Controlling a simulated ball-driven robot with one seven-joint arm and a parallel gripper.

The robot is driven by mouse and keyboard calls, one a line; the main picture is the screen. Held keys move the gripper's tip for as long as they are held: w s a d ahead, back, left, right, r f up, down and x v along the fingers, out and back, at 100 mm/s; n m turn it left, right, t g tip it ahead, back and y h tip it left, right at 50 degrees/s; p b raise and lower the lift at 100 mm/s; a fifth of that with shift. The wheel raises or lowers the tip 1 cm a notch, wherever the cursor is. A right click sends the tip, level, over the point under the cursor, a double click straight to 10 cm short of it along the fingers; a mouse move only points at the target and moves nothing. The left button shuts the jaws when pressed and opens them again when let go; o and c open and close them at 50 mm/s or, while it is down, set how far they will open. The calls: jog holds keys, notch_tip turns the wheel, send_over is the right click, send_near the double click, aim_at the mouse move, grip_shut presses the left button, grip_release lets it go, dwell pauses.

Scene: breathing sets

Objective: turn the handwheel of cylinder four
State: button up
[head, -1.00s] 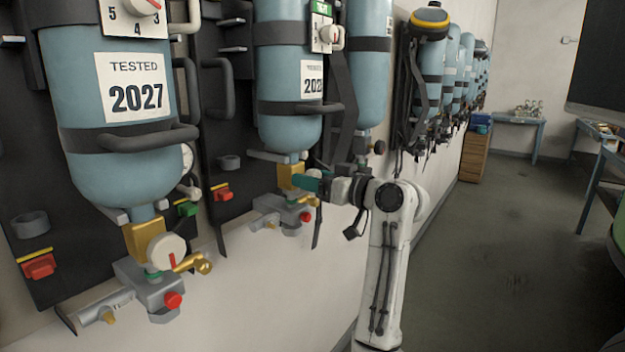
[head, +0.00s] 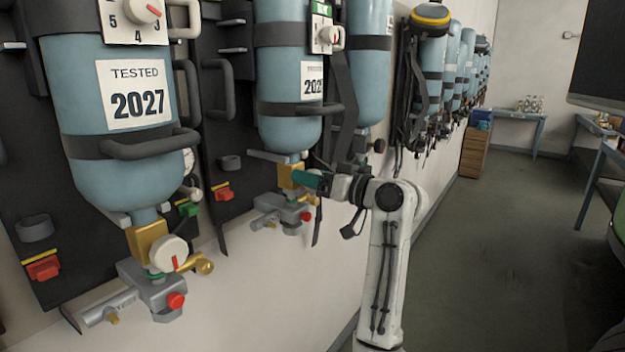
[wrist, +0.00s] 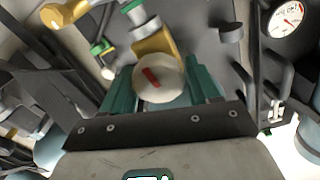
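The handwheel (wrist: 158,80) is a round cream knob with a red mark, on a brass valve (wrist: 153,42) in the wrist view. The teal fingers of my gripper (wrist: 160,92) stand on either side of it, with no clear gap at its rim. In the head view my gripper (head: 308,180) is at the brass valve block (head: 288,173) under the second blue cylinder (head: 288,95). There the gripper hides the wheel. I see no number four on this cylinder; its tested label is partly covered.
A nearer cylinder (head: 120,155) labelled 2027 hangs at the left, with its own cream handwheel (head: 170,253). Handles and hoses surround the valves. A pressure gauge (wrist: 287,18) shows in the wrist view. More cylinders line the wall behind. The floor (head: 490,255) at the right is clear.

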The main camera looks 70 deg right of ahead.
jog(key=shift+o, duration=1.3)
jog(key=shift+f, duration=0.1)
jog(key=b+v, duration=0.2)
jog(key=v, duration=0.8)
jog(key=shift+s, duration=0.4)
jog(key=shift+f+b, duration=0.1)
jog(key=shift+b, duration=0.4)
jog(key=shift+n, duration=0.4)
jog(key=b+x, duration=0.7)
jog(key=x, duration=0.3)
jog(key=shift+w+a+b, duration=0.1)
jog(key=shift+a+b, duration=0.05)
jog(key=shift+b, duration=0.15)
jog(key=shift+c, duration=0.2)
